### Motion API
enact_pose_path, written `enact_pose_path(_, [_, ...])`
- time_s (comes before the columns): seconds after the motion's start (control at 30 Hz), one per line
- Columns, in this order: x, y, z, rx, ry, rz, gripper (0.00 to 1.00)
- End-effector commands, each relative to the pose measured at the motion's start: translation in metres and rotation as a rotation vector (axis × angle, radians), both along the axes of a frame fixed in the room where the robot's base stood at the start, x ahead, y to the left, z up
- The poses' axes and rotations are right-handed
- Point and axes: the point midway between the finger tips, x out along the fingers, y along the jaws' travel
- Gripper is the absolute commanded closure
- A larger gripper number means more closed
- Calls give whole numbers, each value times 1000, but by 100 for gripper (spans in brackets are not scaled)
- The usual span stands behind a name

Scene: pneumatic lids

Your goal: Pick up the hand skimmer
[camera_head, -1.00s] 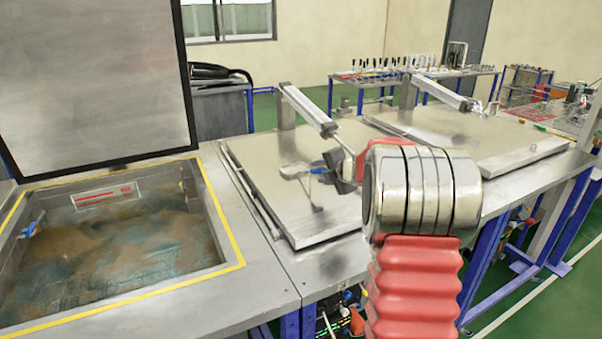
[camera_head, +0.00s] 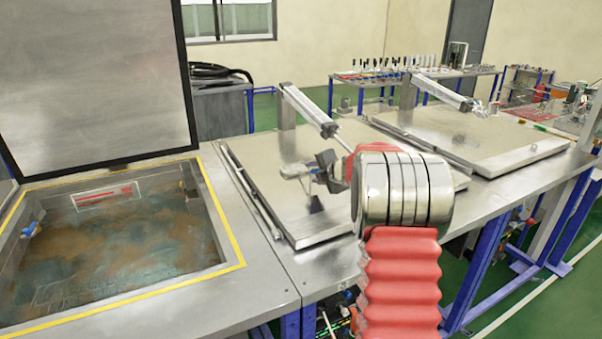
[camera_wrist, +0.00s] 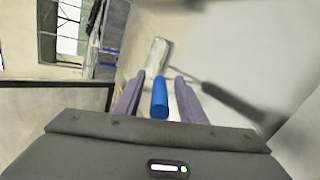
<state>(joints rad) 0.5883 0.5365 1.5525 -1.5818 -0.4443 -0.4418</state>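My gripper (camera_head: 318,172) is at the handle end of the skimmer. In the wrist view its two purple fingers stand on either side of the blue handle, with a gap visible on each side. The fingers look open. The handle is partly hidden by my gripper in the head view.
An open tank (camera_head: 110,235) with murky contents and a raised lid (camera_head: 90,70) is at left. A pneumatic cylinder (camera_head: 308,110) reaches over the middle lid near my gripper. Another closed lid (camera_head: 480,135) is at right, and a tool table (camera_head: 415,75) stands behind.

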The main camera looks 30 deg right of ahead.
Motion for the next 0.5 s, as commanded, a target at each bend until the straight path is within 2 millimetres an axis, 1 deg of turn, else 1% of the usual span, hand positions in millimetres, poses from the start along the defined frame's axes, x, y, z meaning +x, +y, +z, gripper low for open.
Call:
enact_pose_path(0.07, [0,0,0,0,0,0,64])
enact_pose_path(0.5, [0,0,0,0,0,0,94])
